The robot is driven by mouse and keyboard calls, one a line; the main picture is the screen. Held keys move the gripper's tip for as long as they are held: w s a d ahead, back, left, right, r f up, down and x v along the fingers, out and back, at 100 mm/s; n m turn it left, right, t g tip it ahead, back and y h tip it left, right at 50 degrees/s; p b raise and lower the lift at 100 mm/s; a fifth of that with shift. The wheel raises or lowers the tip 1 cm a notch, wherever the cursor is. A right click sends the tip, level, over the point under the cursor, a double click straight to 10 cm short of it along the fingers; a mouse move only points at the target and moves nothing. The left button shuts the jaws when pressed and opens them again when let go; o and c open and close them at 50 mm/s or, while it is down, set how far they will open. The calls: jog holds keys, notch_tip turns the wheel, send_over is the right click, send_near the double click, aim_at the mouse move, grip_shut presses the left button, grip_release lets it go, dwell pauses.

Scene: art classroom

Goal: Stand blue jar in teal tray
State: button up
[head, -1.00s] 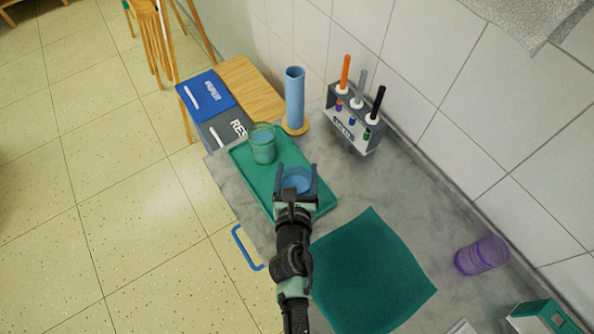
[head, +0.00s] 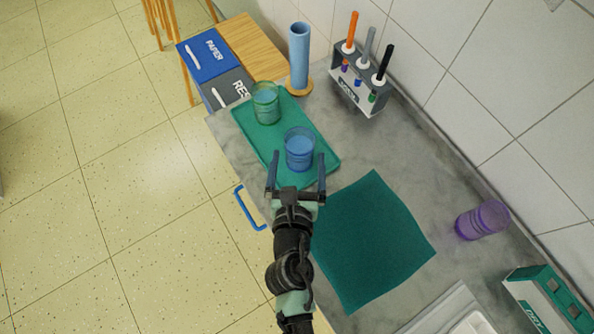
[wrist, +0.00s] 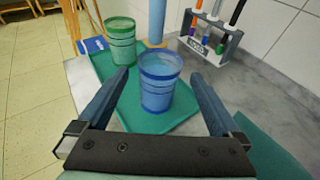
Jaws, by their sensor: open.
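The blue jar (head: 299,149) stands upright in the teal tray (head: 321,174), toward the tray's near end. It also shows in the wrist view (wrist: 159,84), standing on the tray floor. A green jar (head: 266,102) stands upright in the same tray, farther back and to the left. My gripper (head: 296,186) is open and empty. Its fingers are on the near side of the blue jar and apart from it. In the wrist view the jar shows beyond and between the two fingers.
A blue cylinder (head: 299,58) stands on a round wooden base behind the tray. A rack (head: 358,80) with markers is against the wall. A teal cloth (head: 373,240) lies right of my arm, with a purple jar (head: 483,220) farther right. Bare grey counter lies between.

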jog(key=v, duration=0.3)
jog(key=w+r+m+t+h, duration=0.1)
jog(key=w+r+m+t, duration=0.35)
jog(key=r+m, duration=0.8)
jog(key=w+r+m+t+h, duration=0.1)
jog(key=w+r+m, duration=0.6)
jog(key=r, duration=1.1)
jog(key=s+r+m+t+y, duration=0.1)
jog(key=r+m, duration=0.4)
jog(key=r, duration=0.5)
jog(key=s+r+m+t, duration=0.4)
jog(key=s+r+m, duration=0.1)
jog(key=r, duration=0.5)
jog(key=s+r+m+t+y, duration=0.1)
jog(key=s+r+m, duration=0.4)
jog(key=r, duration=0.6)
jog(key=shift+d+m+t+y, duration=0.2)
jog(key=shift+m+t+y, duration=0.1)
jog(key=shift+m+t, duration=0.3)
jog(key=shift+c, duration=0.2)
